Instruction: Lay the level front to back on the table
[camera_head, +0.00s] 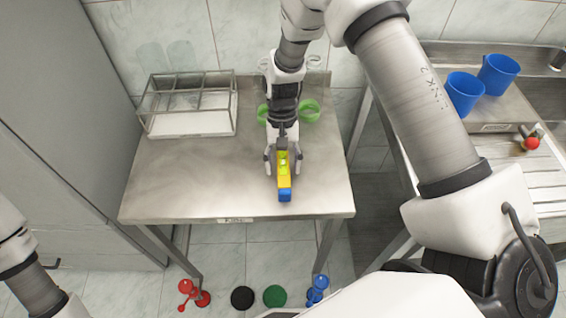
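The level (284,182) is a short yellow bar with a greenish vial and a blue end cap. I cannot tell whether the level touches the table top. My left arm shows only at the left edge, and its gripper is out of view.
A wire rack (188,108) stands at the back left of the table. Green round things (309,110) lie behind my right gripper. Blue cups (464,92) stand on the right-hand counter. Red (190,294) and blue (317,291) items are on the floor. The table's left front is clear.

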